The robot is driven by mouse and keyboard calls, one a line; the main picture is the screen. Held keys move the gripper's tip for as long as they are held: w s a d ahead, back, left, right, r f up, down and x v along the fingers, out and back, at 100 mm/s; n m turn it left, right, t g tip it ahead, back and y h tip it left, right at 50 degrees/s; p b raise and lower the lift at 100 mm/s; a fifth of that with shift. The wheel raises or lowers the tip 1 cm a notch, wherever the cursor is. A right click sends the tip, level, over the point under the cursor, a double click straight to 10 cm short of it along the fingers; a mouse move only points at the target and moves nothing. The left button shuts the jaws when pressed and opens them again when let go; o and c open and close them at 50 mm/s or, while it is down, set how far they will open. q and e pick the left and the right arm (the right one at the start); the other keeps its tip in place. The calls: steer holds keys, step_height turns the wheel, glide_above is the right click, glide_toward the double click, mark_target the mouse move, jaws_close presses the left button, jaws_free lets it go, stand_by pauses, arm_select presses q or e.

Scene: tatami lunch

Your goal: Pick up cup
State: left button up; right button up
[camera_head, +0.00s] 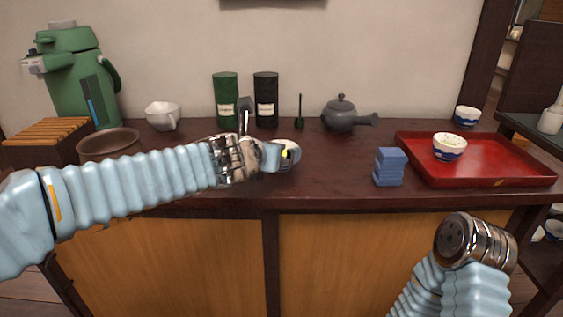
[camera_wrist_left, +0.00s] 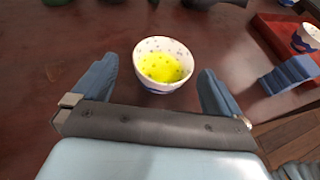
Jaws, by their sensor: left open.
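A small white cup with a blue base and yellow-green tea in it (camera_wrist_left: 163,66) stands upright on the dark counter. In the head view the cup (camera_head: 294,148) is partly hidden behind my left gripper (camera_head: 284,156). In the left wrist view my left gripper (camera_wrist_left: 157,80) is open, with one blue finger on each side of the cup and a gap visible on both sides. The fingers are not closed on it. My right arm's metal wrist is at the lower right of the head view; its fingers are not visible.
A red tray (camera_head: 500,172) holds another cup (camera_head: 449,147); one more cup (camera_head: 467,116) stands behind it. Blue blocks (camera_head: 389,167) are left of the tray. A dark teapot (camera_head: 340,115), green canister (camera_head: 226,99) and black canister (camera_head: 265,98) stand along the wall.

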mark_target(286, 142)
arm_select(q)
steer(key=x, duration=0.5)
steer(key=shift+d+f+b, duration=0.15)
steer(key=shift+d+b, duration=0.1)
steer(key=shift+b, duration=0.15)
steer(key=c, duration=1)
steer(key=shift+r, duration=0.2)
steer(key=shift+r+p, duration=0.75)
step_height(286, 142, up, 2)
steer(key=shift+p, duration=0.75)
steer(key=s+r+p, duration=0.2)
steer(key=s+r, duration=0.7)
steer(key=s, duration=0.5)
